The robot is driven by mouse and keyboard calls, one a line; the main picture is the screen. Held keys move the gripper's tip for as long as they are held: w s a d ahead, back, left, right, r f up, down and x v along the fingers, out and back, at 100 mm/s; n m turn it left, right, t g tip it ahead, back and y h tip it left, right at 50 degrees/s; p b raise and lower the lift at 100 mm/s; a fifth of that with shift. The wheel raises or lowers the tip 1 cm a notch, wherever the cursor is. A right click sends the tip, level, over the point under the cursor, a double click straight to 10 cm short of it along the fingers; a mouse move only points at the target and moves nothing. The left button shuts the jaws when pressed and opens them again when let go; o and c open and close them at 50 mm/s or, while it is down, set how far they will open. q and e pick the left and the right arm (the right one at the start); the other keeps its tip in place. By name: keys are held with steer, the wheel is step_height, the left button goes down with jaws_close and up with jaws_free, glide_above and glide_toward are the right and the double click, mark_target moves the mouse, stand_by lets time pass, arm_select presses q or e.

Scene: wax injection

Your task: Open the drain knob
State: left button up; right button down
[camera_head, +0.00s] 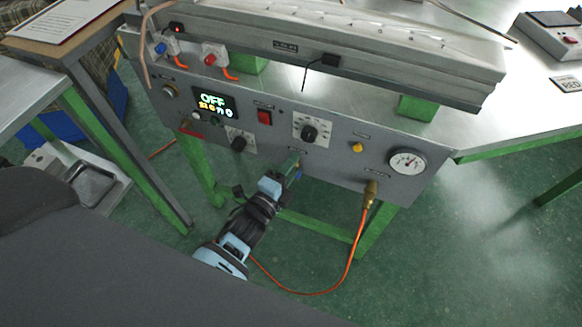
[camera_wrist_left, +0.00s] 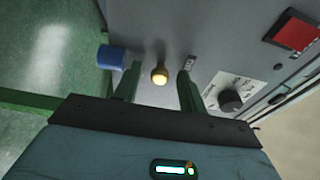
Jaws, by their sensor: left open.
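A grey control panel (camera_head: 340,165) carries the knobs. My left gripper (camera_head: 294,166) is at its lower edge, below a black dial knob (camera_head: 310,133). In the left wrist view the left gripper (camera_wrist_left: 157,84) is open. A small round brass-yellow knob (camera_wrist_left: 159,75) shows between its two fingers, apparently untouched. In the head view this knob seems hidden behind the gripper. A blue cylinder (camera_wrist_left: 110,57) sits left of the left finger. The labels are too small to read, so I cannot tell for certain which part is the drain knob. My right gripper is not in view.
A red switch (camera_head: 264,118), another black knob (camera_head: 239,144), a yellow knob (camera_head: 357,147) and a round gauge (camera_head: 407,161) are on the panel. An orange hose (camera_head: 345,270) hangs from a brass fitting (camera_head: 370,192). Green floor lies below.

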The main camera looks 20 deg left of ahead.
arm_select(q)
jaws_close()
steer(key=shift+n, duration=0.3)
steer(key=n+y, duration=0.1)
steer(key=n, duration=0.5)
steer(key=n+t+y+b, duration=0.1)
steer(key=n, duration=0.5)
steer(key=n+t+y, duration=0.1)
steer(key=n, duration=0.6)
steer(key=shift+d+f+b, duration=0.15)
steer(key=shift+b, duration=0.2)
steer(key=shift+n, duration=0.3)
